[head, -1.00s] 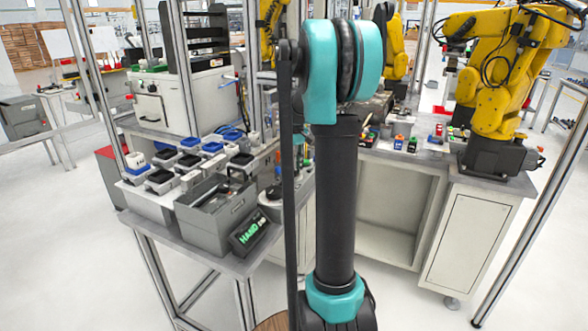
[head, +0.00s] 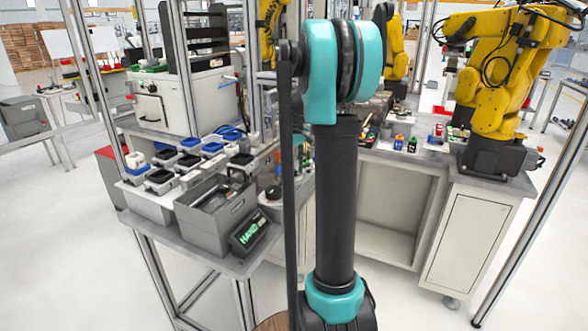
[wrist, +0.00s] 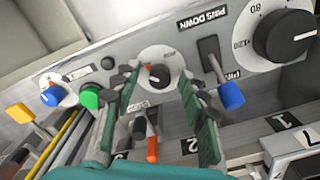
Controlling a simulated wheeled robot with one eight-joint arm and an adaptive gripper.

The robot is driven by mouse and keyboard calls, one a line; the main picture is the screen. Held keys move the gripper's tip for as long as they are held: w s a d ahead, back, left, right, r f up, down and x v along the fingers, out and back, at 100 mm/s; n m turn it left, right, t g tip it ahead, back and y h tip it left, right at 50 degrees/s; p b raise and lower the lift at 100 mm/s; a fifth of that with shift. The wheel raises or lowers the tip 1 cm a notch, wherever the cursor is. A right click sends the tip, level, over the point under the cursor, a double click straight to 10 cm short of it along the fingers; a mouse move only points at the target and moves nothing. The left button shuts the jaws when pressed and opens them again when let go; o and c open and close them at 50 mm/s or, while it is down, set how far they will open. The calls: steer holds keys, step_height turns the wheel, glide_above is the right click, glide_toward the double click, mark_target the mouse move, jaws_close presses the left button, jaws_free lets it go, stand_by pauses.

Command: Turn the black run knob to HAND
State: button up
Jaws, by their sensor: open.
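In the wrist view a small black knob (wrist: 158,74) with a reddish mark sits on a round white dial (wrist: 151,56) on a grey panel. I take it to be the run knob; the dial's lettering is too small to read. My gripper (wrist: 160,76) is open, with one green finger on each side of the knob. I cannot tell whether the fingers touch it. In the head view my arm blocks the middle, and neither the gripper nor the knob can be made out.
Around the dial are a green button (wrist: 90,97), a blue knob (wrist: 52,95), a blue-tipped lever (wrist: 230,95) and a large black knob (wrist: 284,34). An orange-red stick (wrist: 152,147) shows below.

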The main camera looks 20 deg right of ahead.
mark_target(294, 170)
step_height(294, 170, up, 12)
stand_by(0.6)
